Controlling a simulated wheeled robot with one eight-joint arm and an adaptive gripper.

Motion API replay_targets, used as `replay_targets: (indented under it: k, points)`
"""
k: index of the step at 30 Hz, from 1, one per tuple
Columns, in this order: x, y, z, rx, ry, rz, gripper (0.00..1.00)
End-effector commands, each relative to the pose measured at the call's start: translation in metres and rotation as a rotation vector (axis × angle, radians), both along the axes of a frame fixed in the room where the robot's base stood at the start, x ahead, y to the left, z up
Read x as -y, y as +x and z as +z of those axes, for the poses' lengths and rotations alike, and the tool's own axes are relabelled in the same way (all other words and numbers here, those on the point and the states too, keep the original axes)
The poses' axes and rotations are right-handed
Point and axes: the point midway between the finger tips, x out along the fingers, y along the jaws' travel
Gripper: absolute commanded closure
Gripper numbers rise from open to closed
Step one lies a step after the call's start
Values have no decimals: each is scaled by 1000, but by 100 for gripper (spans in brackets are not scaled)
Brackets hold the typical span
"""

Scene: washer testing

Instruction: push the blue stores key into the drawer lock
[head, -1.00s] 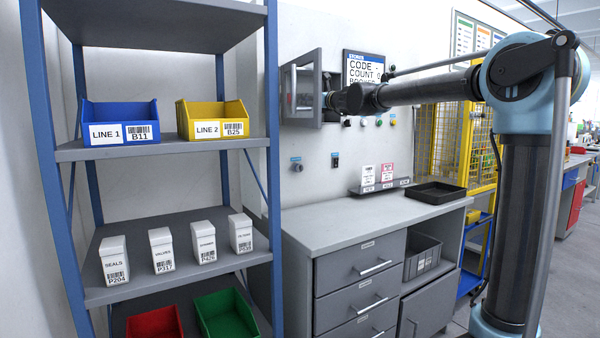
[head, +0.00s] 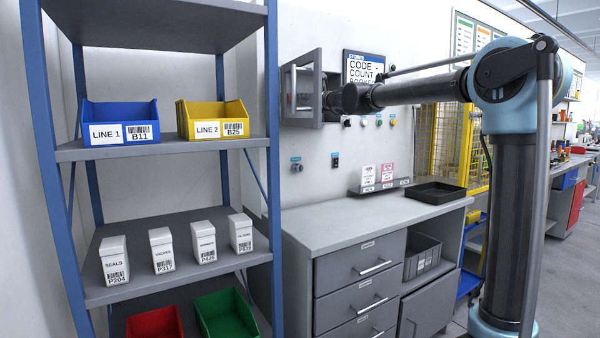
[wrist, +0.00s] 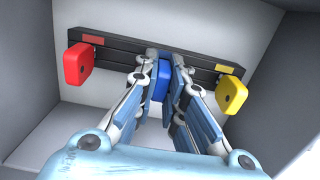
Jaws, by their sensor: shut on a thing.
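The blue key (wrist: 163,82) hangs at the middle of a dark rack (wrist: 115,49) inside the grey wall cabinet (head: 318,61). My gripper (wrist: 166,64) is shut on the blue key, one finger on each side, with the key's head between them. I cannot tell whether the key is still on its hook. In the head view my arm reaches into the cabinet, and the fingers are hidden there. The drawer unit (head: 341,270) stands below the worktop with its drawers shut. I cannot make out its lock.
A red key (wrist: 76,65) hangs left of my fingers and a yellow key (wrist: 229,95) right of them. The cabinet walls enclose my gripper closely. A black tray (head: 436,193) and small signs (head: 377,177) stand on the worktop. A shelf rack (head: 160,150) stands at left.

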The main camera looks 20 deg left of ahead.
Motion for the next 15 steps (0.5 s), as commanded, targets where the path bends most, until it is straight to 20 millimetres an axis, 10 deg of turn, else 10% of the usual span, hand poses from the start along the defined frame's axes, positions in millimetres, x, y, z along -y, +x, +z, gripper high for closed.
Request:
replay_targets:
  k: [15]
  points:
    - [10,-8,-1,1,-1,-1,100]
